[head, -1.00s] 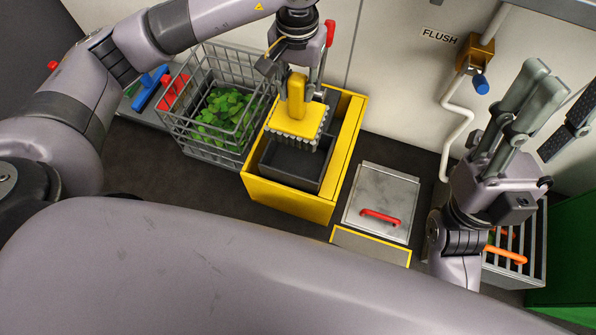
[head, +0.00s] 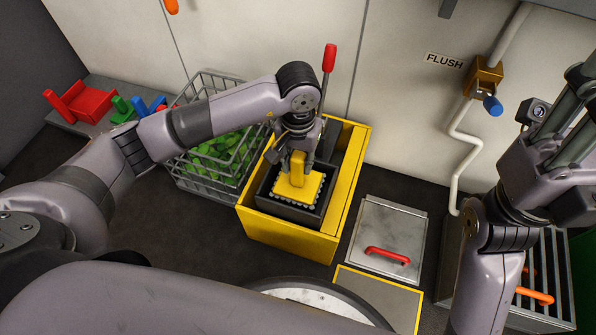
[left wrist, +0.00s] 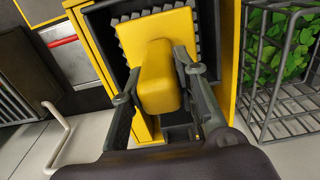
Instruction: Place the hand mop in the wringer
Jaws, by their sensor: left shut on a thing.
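The hand mop (head: 311,186) is yellow, with a block handle, a flat plate and a grey fringe. My left gripper (head: 297,166) is shut on its handle from above. In the left wrist view the handle (left wrist: 159,75) sits between the fingers. The wringer is a yellow box (head: 290,236) with a dark inner basin (head: 285,212) and a red-topped lever (head: 329,58) behind. The mop head is within the basin's outline, low at its opening; contact with its floor is hidden. My right gripper (head: 572,100) is raised at the right edge, its fingertips cut off.
A wire basket (head: 200,185) with green leaves stands close left of the wringer. A metal lid with a red handle (head: 387,256) lies to the right. A grated bin (head: 545,298) is at lower right. Red, green and blue items (head: 85,104) sit on a ledge at far left.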

